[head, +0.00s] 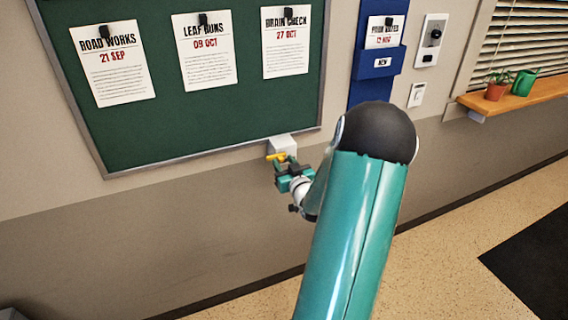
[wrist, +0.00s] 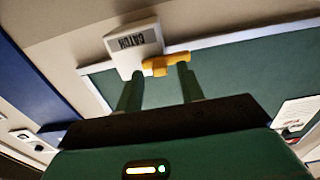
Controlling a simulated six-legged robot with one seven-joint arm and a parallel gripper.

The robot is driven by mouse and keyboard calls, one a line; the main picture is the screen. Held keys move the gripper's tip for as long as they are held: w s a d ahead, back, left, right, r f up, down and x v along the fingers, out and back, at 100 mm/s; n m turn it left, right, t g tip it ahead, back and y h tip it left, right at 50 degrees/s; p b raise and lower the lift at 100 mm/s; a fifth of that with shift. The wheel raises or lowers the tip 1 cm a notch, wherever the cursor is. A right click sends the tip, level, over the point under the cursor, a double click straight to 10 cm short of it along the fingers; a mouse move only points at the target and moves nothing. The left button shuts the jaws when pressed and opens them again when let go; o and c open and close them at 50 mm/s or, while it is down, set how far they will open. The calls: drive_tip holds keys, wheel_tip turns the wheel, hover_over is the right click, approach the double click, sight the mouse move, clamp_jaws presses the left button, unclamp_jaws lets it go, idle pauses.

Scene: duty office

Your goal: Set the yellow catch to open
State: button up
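The yellow catch (head: 276,156) sits on a small white box at the lower edge of the green notice board. In the wrist view the yellow catch (wrist: 165,64) juts sideways from the white box (wrist: 134,48), which is lettered "CATCH". My gripper (head: 283,166) is right at the catch. In the wrist view the two fingers of my gripper (wrist: 160,72) stand apart, with the catch at their tips and part of it between them. Whether the fingers touch it I cannot tell. The catch's full outline is partly hidden by a finger.
The green notice board (head: 215,125) holds several posters. To its right are a blue wall pocket (head: 379,69), a white wall device (head: 430,40) and a switch plate (head: 417,95). A wooden sill (head: 520,94) carries a potted plant and a green can. The floor is clear near the wall.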

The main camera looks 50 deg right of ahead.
drive_tip(key=shift+w+d, duration=0.1)
drive_tip(key=shift+w, duration=0.15)
drive_tip(key=shift+c, duration=0.2)
clamp_jaws()
drive_tip(key=shift+s+d+r, duration=0.1)
drive_tip(key=shift+s+d, duration=0.4)
drive_tip(key=shift+d, duration=0.3)
drive_tip(key=shift+s+d, duration=0.5)
drive_tip(key=shift+d, duration=0.3)
drive_tip(key=shift+o, duration=0.2)
unclamp_jaws()
drive_tip(key=shift+d, duration=0.1)
